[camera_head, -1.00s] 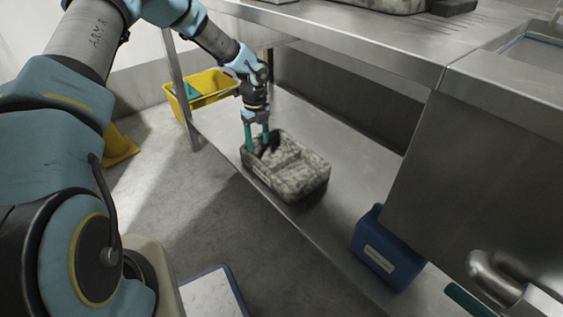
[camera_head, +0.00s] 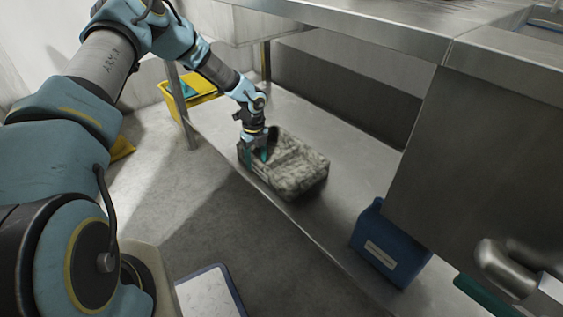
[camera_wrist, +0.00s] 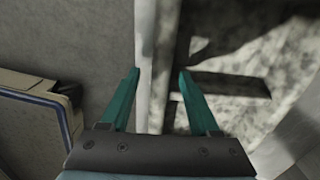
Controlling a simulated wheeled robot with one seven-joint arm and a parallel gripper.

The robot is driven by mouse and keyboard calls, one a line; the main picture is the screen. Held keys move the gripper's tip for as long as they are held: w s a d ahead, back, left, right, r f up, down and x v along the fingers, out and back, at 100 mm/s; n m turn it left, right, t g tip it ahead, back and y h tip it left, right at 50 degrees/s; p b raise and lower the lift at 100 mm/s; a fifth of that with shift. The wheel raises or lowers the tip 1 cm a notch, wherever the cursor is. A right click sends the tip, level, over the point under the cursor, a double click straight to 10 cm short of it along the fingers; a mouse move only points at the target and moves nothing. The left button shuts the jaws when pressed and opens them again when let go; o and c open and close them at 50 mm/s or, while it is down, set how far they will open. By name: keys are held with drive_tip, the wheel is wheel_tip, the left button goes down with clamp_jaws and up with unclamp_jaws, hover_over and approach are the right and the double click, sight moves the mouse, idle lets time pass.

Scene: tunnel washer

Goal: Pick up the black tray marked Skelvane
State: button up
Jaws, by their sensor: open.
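A dark tray with a mottled grey-white surface (camera_head: 301,167) sits on the lower steel shelf, close to its front edge. No marking on it can be read. My gripper (camera_head: 256,154) points down at the tray's left end, with its green fingers low at the wall there. In the wrist view my gripper (camera_wrist: 160,76) has its two fingers apart. A pale upright strip lies between them, and the mottled tray interior (camera_wrist: 240,60) is to the right. I cannot tell whether the fingers touch the tray.
The steel shelf (camera_head: 345,170) has bare room behind and right of the tray. A blue bin with a pale label (camera_head: 388,248) stands further right. A yellow bin (camera_head: 202,88) is behind at left. A steel counter (camera_head: 380,30) overhangs the shelf.

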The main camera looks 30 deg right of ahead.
clamp_jaws()
idle(0.3)
idle(0.3)
